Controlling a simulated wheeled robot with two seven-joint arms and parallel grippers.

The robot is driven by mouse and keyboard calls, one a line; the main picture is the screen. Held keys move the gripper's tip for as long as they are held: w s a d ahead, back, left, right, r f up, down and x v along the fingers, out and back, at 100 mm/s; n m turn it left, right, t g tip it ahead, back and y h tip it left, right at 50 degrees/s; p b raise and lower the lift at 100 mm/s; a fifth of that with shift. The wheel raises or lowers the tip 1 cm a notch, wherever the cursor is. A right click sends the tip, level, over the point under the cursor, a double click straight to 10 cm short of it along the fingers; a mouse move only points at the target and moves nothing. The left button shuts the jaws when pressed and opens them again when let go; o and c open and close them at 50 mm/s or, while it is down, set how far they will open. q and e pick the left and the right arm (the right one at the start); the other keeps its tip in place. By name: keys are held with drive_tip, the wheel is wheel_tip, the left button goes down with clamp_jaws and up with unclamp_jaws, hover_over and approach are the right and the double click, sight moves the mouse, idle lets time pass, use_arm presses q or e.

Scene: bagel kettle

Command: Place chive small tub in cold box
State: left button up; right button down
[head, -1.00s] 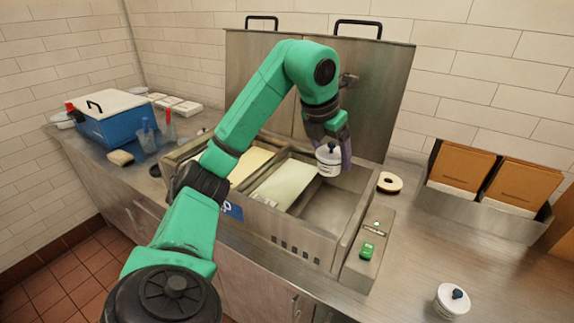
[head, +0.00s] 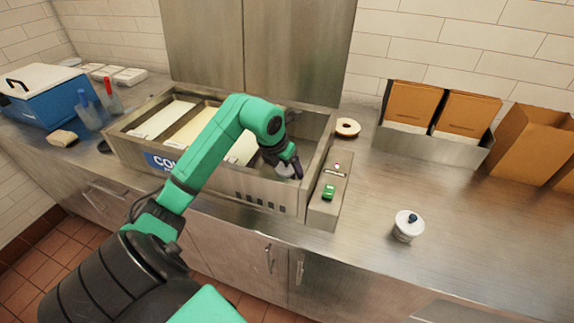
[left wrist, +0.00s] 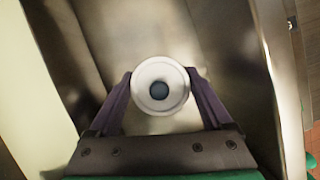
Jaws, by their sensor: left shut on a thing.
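My left gripper (head: 286,168) is shut on a small white tub (left wrist: 160,88) with a dark blue knob on its lid. In the left wrist view the tub sits upright between the two purple fingers, above a bare metal compartment floor. In the head view the gripper and tub are down inside the right-hand compartment of the metal cold box (head: 222,185), and most of the tub (head: 286,171) is hidden by the gripper. I cannot tell whether the tub touches the floor. A second white tub (head: 408,227) with a blue knob stands on the counter at the right. My right gripper is not in view.
Light-coloured pans fill the cold box's other compartments. A panel with a green switch (head: 329,192) adjoins its right side. A bagel (head: 347,128) lies behind that. Brown bags (head: 466,115) stand in a metal rack. A blue cooler (head: 45,98) is at far left. The right counter is mostly clear.

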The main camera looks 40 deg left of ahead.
use_arm(q)
drive_tip(key=shift+a, duration=0.1)
drive_tip(key=shift+f, duration=0.2)
drive_tip(key=o, duration=1.2)
drive_tip(key=shift+r, duration=0.1)
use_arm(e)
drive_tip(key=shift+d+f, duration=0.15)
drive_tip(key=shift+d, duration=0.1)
use_arm(q)
drive_tip(key=shift+r, duration=0.2)
drive_tip(key=shift+s+r, duration=0.15)
drive_tip(key=shift+r, duration=0.15)
drive_tip(key=b+v, duration=0.1)
drive_tip(key=v, duration=1)
drive_tip(key=shift+r+b, duration=0.15)
drive_tip(key=shift+b, duration=0.15)
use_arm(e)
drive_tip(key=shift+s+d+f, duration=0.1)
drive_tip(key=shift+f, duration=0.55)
